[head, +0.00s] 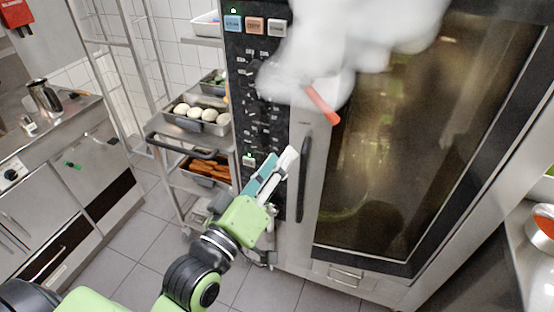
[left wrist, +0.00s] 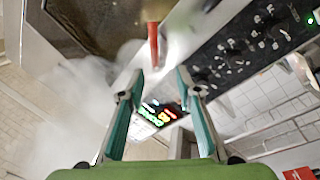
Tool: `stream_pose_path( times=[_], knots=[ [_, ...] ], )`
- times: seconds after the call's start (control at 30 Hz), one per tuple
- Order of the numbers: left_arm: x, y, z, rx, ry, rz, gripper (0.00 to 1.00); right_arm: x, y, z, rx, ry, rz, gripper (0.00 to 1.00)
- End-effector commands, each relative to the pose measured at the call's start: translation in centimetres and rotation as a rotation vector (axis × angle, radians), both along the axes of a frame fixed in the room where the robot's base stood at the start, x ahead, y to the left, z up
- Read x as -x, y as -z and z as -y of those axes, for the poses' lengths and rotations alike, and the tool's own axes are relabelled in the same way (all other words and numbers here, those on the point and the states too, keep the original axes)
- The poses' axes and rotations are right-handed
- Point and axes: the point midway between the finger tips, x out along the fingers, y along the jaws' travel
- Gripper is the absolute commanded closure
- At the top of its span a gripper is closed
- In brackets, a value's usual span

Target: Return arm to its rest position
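My left gripper (head: 277,164) is in front of the oven, near the lower end of its control panel and left of the dark door handle (head: 304,178). In the left wrist view its two teal fingers (left wrist: 159,82) stand apart with nothing between them, so it is open and empty. The oven (head: 335,272) has a large dark glass door, which looks shut. A red bar (head: 322,104) shows at the upper door edge and also in the left wrist view (left wrist: 153,45). White steam (head: 345,45) hides the oven's upper part. My right gripper is in neither view.
A rack left of the oven carries a tray of white eggs (head: 201,114) and a lower tray of orange food (head: 207,170). A steel counter (head: 62,135) with a metal jug (head: 45,97) stands at the left. Another counter edge (head: 520,250) is at the right. Tiled floor lies between.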

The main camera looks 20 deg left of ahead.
Motion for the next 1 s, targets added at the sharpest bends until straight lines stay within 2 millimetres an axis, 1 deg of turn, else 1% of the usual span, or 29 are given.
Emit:
stream_pose_path(
  times=[0.17, 0.3, 0.63, 0.67, 0.73, 0.77, 0.87, 0.9, 0.97, 1.0],
  knots=[
    [0.0, 0.0, 0.0, 0.000, 0.000, 0.000, 0.69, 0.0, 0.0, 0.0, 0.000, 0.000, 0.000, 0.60],
    [0.0, -0.1, 0.0, -0.001, 0.000, -0.001, 0.69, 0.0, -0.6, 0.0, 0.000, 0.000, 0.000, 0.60],
    [0.0, 0.0, 0.0, -0.001, 0.000, 0.000, 0.69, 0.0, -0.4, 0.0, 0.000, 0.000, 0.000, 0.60],
    [-0.1, 0.1, 0.0, -0.001, 0.000, -0.001, 0.69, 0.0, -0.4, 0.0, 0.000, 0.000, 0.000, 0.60],
    [-0.3, 0.9, 0.1, -0.007, 0.000, -0.013, 0.69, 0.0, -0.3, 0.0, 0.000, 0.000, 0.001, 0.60],
    [-0.5, 1.6, 0.1, -0.012, 0.000, -0.023, 0.69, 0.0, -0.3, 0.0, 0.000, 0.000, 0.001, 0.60],
    [-1.6, 5.7, 0.4, -0.048, 0.001, -0.086, 0.69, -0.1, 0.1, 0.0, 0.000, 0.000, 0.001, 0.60],
    [-2.1, 8.2, 0.6, -0.071, 0.003, -0.123, 0.69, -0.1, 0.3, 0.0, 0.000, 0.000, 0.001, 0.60],
    [-2.8, 12.5, 0.9, -0.111, 0.007, -0.186, 0.69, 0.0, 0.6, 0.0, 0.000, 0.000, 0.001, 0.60],
    [-3.1, 15.7, 1.0, -0.139, 0.012, -0.232, 0.69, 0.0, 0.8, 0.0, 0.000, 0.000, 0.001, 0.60]
  ],
)
